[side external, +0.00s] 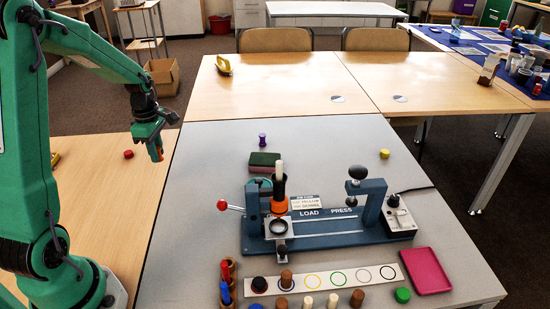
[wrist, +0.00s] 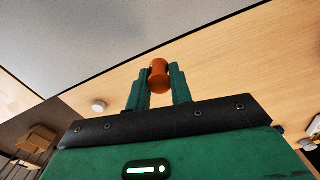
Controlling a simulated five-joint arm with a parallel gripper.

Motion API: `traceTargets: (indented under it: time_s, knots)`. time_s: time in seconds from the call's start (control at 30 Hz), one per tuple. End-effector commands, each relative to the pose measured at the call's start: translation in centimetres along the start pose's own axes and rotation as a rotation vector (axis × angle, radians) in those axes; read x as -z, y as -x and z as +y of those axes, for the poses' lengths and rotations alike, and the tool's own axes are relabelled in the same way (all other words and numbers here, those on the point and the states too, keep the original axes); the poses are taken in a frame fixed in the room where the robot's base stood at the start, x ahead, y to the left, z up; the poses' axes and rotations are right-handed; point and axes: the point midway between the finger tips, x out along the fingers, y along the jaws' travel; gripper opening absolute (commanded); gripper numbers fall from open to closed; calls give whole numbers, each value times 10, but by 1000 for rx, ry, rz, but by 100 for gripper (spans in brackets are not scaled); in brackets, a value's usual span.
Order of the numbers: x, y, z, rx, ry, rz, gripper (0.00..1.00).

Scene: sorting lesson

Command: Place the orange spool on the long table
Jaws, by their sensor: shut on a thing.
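My gripper (side external: 154,142) is at the left, above the right part of the light wooden table (side external: 110,190), close to the grey table's left edge. It is shut on the orange spool (wrist: 158,77), which sits between the two green fingers in the wrist view. In the side view the spool (side external: 157,151) shows as a small orange patch at the fingertips, partly hidden by them. The spool appears clear of the surface. Several tables are in view, and I cannot tell which is called the long table.
A small red piece (side external: 128,154) lies on the wooden table left of my gripper. The grey table (side external: 200,170) holds a purple spool (side external: 262,139), a sponge (side external: 264,159), a press (side external: 330,215) and a pink tray (side external: 426,270). Its far left area is clear.

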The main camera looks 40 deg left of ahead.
Motion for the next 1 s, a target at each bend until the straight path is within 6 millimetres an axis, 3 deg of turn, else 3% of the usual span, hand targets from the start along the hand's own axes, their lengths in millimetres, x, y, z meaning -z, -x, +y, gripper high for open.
traceTargets:
  time_s: [0.2, 0.4, 0.77, 1.0]
  knots:
    - [34, -22, 16, 2, 3, 0, 1]
    - [55, -36, 26, 1, 2, 0, 1]
    - [60, -42, 29, 0, -1, 0, 1]
    - [60, -66, 28, 3, -1, 0, 1]
